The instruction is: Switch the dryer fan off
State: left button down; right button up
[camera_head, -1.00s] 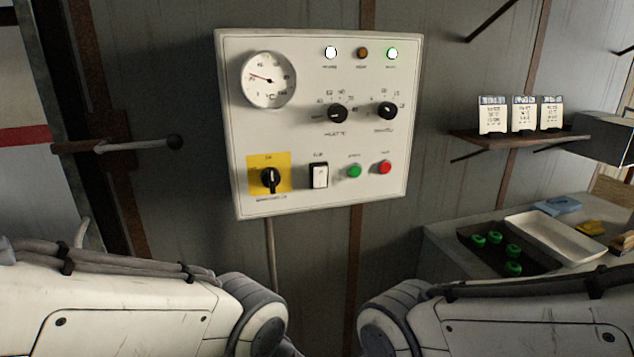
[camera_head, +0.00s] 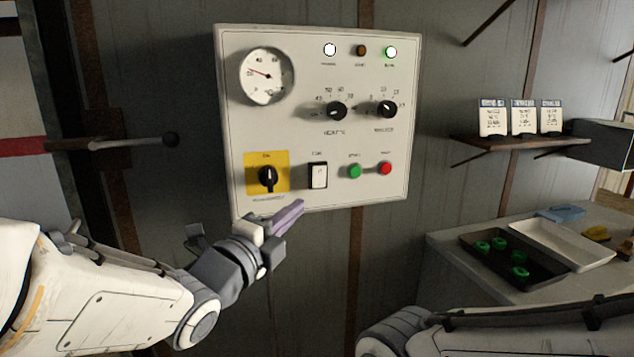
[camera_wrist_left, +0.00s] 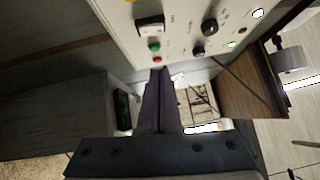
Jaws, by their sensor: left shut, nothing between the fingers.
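A white control panel (camera_head: 324,132) hangs on the wall, with a dial gauge, lamps, knobs and switches. A black-framed rocker switch with a white face (camera_head: 318,175) sits at its lower middle; I take it as the fan switch, its small label being unclear. It also shows in the left wrist view (camera_wrist_left: 150,25). A black rotary switch (camera_head: 267,178) on a yellow plate is to its left. A green button (camera_head: 355,171) and a red button (camera_head: 385,168) are to its right. My left gripper (camera_head: 297,208) is shut and empty, just below the panel's lower edge, apart from the switch. My right gripper is out of view.
A bench (camera_head: 440,245) at the right holds a dark tray (camera_head: 482,258) with several green things and a white tray (camera_head: 590,262). A shelf (camera_head: 500,143) carries three cards. A lever handle (camera_head: 120,142) sticks out at the left. The wall below the panel is free.

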pick_arm(q)
jog(key=p, duration=0.3)
send_near(325, 171)
jog(key=w+d, duration=0.1)
jog(key=d, duration=0.3)
jog(key=w, duration=0.1)
jog(key=w+a, duration=0.1)
jog(key=w+p, duration=0.1)
jog(key=shift+w+a+r, duration=0.25)
jog(key=shift+w+a, duration=0.1)
jog(key=shift+w, duration=0.2)
